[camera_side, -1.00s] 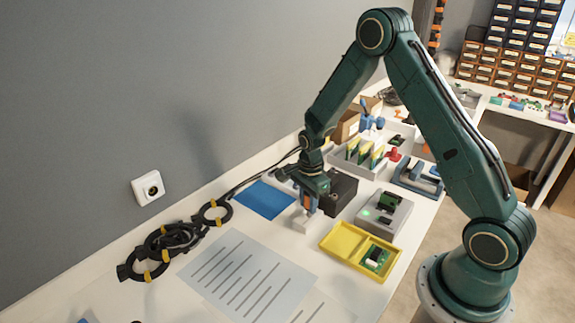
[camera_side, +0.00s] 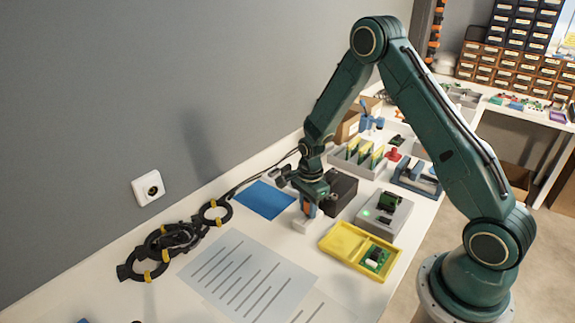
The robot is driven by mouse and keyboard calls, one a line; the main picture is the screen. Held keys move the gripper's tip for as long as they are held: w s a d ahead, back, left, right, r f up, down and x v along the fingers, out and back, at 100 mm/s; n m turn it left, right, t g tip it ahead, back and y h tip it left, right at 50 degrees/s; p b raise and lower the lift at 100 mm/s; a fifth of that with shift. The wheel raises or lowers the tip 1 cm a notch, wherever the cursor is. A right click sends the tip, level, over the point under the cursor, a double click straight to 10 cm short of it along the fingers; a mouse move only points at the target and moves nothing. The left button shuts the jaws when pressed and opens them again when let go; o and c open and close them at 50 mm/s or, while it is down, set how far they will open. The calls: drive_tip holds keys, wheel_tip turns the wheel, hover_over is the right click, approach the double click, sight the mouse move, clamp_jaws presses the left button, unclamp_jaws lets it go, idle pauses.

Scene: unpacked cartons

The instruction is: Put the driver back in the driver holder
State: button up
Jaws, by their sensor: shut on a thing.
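My gripper (camera_side: 310,193) points down over the bench and is shut on the driver (camera_side: 306,209), of which a small orange part of the handle shows between the fingers. The driver looks upright. Directly below it stands a small white block (camera_side: 303,226), which looks like the driver holder. The driver's shaft is hidden, and I cannot tell how deep it sits in the block.
A blue mat (camera_side: 264,199) lies left of my gripper, and a black box (camera_side: 341,190) stands close behind it. A yellow tray (camera_side: 343,242) with a green board and a grey device (camera_side: 384,215) are to the right. Printed paper (camera_side: 245,275) and coiled black cables (camera_side: 172,238) lie in front.

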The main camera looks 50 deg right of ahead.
drive_tip(key=shift+f, duration=0.1)
drive_tip(key=o, duration=1.1)
wheel_tip(320, 180, up, 14)
idle(0.6)
